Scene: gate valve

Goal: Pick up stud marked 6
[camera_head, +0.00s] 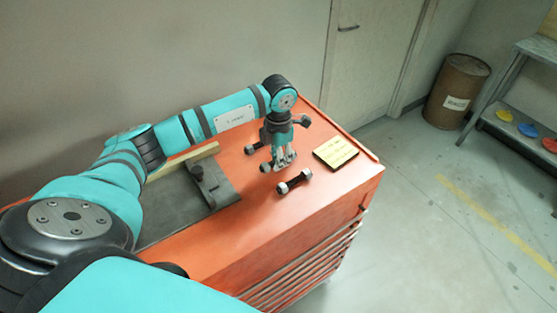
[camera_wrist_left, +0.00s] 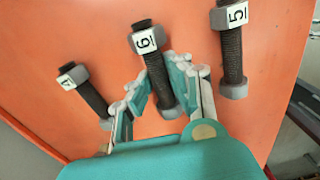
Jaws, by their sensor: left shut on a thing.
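The stud marked 6 (camera_wrist_left: 153,70) is a dark threaded rod with grey nuts and a white number tag, in the middle of the left wrist view. My left gripper (camera_wrist_left: 160,88) is shut on it, with one finger on each side of its shaft. In the head view, my left gripper (camera_head: 283,163) points down at the orange top, and its fingers partly hide the held stud. I cannot tell whether the stud is clear of the surface. My right gripper is not in view.
The stud marked 5 (camera_wrist_left: 231,50) lies close on the right, and another tagged stud (camera_wrist_left: 85,92) on the left. A barrel (camera_head: 456,90) stands on the floor beyond.

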